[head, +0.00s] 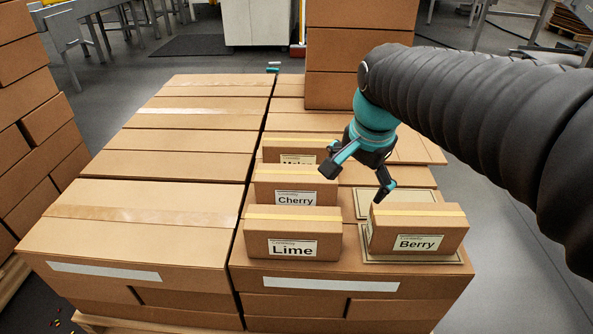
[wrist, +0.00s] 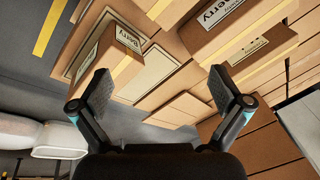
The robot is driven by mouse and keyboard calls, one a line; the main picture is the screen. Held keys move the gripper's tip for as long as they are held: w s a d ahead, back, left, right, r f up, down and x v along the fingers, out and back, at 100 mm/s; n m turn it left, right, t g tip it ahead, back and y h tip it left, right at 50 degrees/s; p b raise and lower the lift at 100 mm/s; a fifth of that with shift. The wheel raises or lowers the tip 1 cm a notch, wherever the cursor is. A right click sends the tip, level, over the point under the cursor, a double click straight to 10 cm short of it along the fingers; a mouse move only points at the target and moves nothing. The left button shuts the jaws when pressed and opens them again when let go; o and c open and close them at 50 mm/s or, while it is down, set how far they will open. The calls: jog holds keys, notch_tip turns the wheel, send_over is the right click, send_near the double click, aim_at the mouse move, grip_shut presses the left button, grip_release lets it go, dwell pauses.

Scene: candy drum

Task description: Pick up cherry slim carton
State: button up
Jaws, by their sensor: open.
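The cherry slim carton (head: 290,184) is a brown box with yellow tape and a white "Cherry" label. In the head view it stands between the lime carton (head: 270,228) in front and the melon carton (head: 280,148) behind; the lime carton hides its lower part. My gripper (head: 356,180) is open and empty, above the stack, to the right of the cherry carton. In the wrist view the cherry carton (wrist: 237,22) shows at the top, cut by the frame edge, beyond my open fingers (wrist: 160,92).
The berry carton (head: 415,228) stands on a flat pad (head: 445,258) at front right. Another flat pad (head: 418,197) lies empty behind it. A tall box stack (head: 355,55) rises at the back. The large boxes (head: 150,215) at left have clear tops.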

jog(key=w+a+m+g+p, duration=0.2)
jog(key=w+a+m, duration=0.3)
jog(key=w, duration=0.3)
jog(key=m+g+p, duration=0.1)
jog(key=m, duration=0.3)
send_near(297, 188)
jog(key=w, duration=0.3)
jog(key=shift+w+r, duration=0.15)
jog(key=shift+r, duration=0.25)
jog(key=shift+w+a+f+m, duration=0.15)
jog(key=shift+a+f+m, duration=0.05)
jog(key=shift+f+m, duration=0.1)
notch_tip(297, 188, down, 13)
jog(key=shift+f+b, duration=0.25)
jog(key=shift+b, duration=0.2)
jog(key=c, duration=1.3)
jog(key=shift+c, duration=0.3)
